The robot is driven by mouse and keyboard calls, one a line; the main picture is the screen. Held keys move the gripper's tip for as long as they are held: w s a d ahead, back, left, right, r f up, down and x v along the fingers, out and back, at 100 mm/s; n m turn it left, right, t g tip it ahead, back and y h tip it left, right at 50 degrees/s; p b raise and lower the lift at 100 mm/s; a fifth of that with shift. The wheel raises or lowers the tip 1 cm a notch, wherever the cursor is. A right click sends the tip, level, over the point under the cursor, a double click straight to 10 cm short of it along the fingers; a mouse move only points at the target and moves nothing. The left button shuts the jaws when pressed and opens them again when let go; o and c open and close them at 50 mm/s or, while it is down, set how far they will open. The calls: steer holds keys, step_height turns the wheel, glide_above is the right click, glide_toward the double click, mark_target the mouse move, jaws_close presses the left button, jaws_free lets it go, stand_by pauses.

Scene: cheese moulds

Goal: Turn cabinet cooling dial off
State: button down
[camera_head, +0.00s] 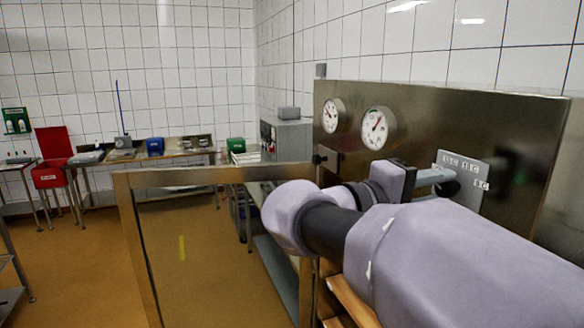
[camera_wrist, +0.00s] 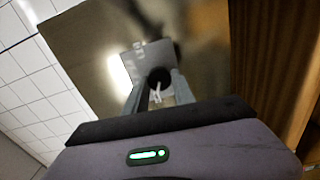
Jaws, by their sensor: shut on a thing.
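The cooling dial is a small black knob (camera_head: 450,188) on a pale label plate (camera_head: 470,163), fixed to the steel cabinet panel at the right of the head view. The plate carries temperature marks too small to read surely. In the wrist view the dial (camera_wrist: 158,76) is dark and round, with a light pointer-like mark below it. My gripper (camera_head: 438,177) reaches it from the left, and its fingers (camera_wrist: 157,93) are shut on the dial. The fingers and arm partly hide the dial, so its setting cannot be told.
Two round gauges (camera_head: 375,128) sit on the panel left of the dial. An open steel-framed glass door (camera_head: 215,175) stands left of my arm. Wooden shelves (camera_head: 350,300) show below my arm.

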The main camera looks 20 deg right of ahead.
steer(key=shift+n+p, duration=0.3)
steer(key=shift+n, duration=0.3)
steer(key=c, duration=1.1)
jaws_free()
steer(key=a+p, duration=0.1)
steer(key=a, duration=0.4)
steer(key=s+a+p, duration=0.1)
steer(key=a, duration=0.5)
steer(key=a+p, duration=0.1)
steer(key=a, duration=0.5)
steer(key=shift+s+a, duration=0.2)
steer(key=shift+a, duration=0.05)
